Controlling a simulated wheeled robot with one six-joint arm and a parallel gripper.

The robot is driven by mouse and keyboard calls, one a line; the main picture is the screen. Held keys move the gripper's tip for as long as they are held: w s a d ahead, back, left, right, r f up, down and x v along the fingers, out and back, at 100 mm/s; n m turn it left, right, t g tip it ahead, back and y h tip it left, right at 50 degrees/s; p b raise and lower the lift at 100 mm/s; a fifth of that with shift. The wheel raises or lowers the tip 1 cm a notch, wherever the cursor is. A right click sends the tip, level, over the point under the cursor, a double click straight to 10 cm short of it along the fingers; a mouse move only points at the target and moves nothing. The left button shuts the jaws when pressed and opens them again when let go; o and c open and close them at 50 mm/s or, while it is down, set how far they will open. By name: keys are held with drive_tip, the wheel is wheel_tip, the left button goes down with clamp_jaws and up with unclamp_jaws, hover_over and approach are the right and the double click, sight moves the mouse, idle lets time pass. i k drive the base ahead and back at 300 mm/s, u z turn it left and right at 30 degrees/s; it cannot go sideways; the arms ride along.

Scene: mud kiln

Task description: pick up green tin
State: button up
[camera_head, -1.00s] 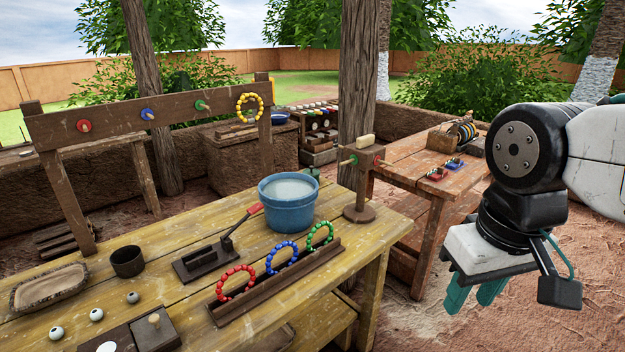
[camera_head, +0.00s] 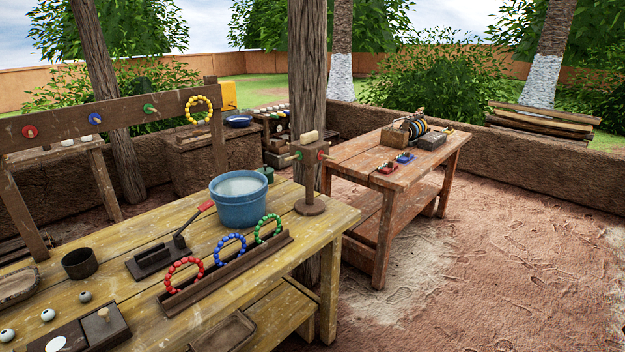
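A small dull green object (camera_head: 265,173) shows just behind the blue bucket (camera_head: 239,208), by the wooden post. It may be the green tin, but it is partly hidden and too small to be sure. No other tin shows clearly. My gripper is not in view now.
The yellow workbench (camera_head: 318,222) fills the lower left, with bead rings, a dark cup (camera_head: 79,264) and a peg stand (camera_head: 310,190) on it. A reddish table (camera_head: 358,156) stands behind it, right of a tree trunk (camera_head: 308,70). The dirt floor at right is clear.

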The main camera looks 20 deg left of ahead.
sight(271, 178)
drive_tip(key=z, duration=0.3)
drive_tip(key=i, duration=2.25)
drive_tip(key=u, duration=1.35)
drive_tip(key=i, duration=0.95)
drive_tip(key=u, duration=1.05)
